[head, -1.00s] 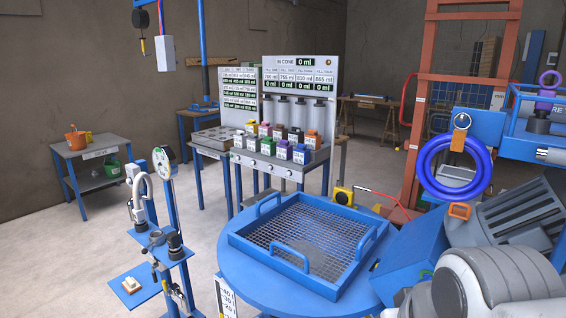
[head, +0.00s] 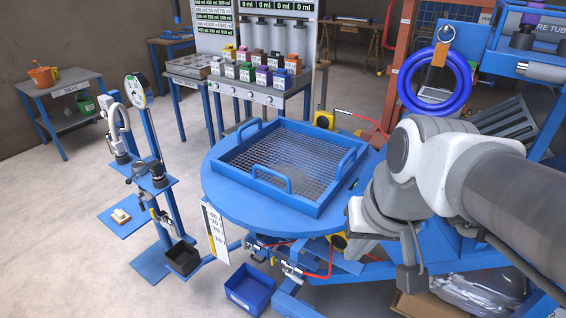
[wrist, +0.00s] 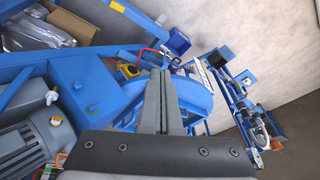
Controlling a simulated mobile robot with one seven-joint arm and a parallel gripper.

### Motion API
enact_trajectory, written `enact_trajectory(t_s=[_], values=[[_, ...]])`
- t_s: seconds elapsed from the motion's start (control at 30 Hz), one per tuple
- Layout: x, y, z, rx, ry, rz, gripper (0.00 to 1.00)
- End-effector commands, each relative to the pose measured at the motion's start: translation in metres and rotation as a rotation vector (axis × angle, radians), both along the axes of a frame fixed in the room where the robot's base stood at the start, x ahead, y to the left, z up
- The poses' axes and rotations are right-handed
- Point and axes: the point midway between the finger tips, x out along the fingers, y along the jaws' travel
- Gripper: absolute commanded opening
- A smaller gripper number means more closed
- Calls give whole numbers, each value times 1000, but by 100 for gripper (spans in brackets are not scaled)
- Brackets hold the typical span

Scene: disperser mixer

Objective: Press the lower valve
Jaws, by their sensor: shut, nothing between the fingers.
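Under the front edge of the round blue table (head: 235,205), small metal valve fittings with red hoses show in the head view. One fitting (head: 292,270) sits lower and another (head: 250,246) sits a little higher to the left; I cannot tell for sure which is the lower valve. In the wrist view the fittings are small and partly hidden beyond the fingers. My gripper (wrist: 164,85) is shut and empty, its fingers pointing toward the table area. In the head view its end (head: 409,280) hangs to the right of the fittings, apart from them.
A yellow box with a black button (head: 338,242) is under the table edge, also in the wrist view (wrist: 130,70). A blue bin (head: 250,290) stands below on the floor. A blue stand (head: 160,215) is at left. Open floor lies at front left.

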Motion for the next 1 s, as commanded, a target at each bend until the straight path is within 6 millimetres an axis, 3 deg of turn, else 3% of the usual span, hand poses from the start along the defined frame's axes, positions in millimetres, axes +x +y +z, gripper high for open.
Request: enact_trajectory(t_s=[0.03,1.0], values=[[4,0,-13,24,44,-21,0],[74,15,-181,619,694,-431,0]])
